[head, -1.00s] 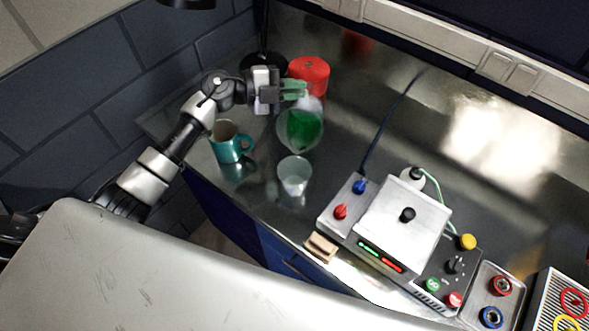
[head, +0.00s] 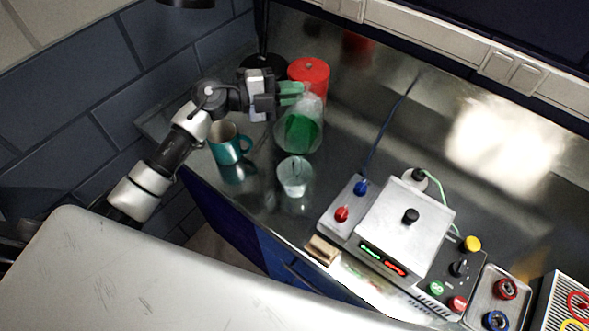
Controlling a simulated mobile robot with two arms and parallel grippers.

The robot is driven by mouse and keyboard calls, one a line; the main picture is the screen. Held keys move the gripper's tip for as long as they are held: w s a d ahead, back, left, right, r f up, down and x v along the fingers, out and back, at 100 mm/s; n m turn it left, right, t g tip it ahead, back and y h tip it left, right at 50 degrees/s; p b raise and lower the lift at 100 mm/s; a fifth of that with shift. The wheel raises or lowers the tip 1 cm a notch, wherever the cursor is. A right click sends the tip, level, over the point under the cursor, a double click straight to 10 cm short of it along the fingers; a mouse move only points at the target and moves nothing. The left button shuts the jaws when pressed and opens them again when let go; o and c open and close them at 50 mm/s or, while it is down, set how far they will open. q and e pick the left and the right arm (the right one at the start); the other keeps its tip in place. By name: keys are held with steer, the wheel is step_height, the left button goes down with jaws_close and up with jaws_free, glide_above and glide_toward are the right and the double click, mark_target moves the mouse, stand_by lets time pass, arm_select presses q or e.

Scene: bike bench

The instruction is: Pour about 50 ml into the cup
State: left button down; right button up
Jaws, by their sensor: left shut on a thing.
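A clear round flask (head: 285,139) with green liquid in it is near the back of the bench, below and right of my left gripper (head: 290,93). The gripper is shut on the flask near its neck, and its fingers partly hide the top. I cannot tell whether the flask touches the bench. A clear cup (head: 294,178) stands upright in front of the flask, apart from it. I cannot make out any green in the cup. My right gripper is not in view.
A teal mug (head: 226,150) stands left of the cup. A red canister (head: 309,72) is behind the flask. A hotplate-like device (head: 401,232) with knobs and a cable fills the right front. A small wooden block (head: 322,250) lies by the front edge.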

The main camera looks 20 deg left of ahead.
arm_select(q)
steer(key=shift+s+d+r+m, duration=0.1)
steer(key=shift+s+r+m, duration=0.1)
steer(key=shift+s, duration=0.3)
steer(key=shift+s+d+r+m, duration=0.1)
steer(key=shift+s+m, duration=0.1)
steer(key=shift+s, duration=0.3)
stand_by(1.0)
stand_by(0.4)
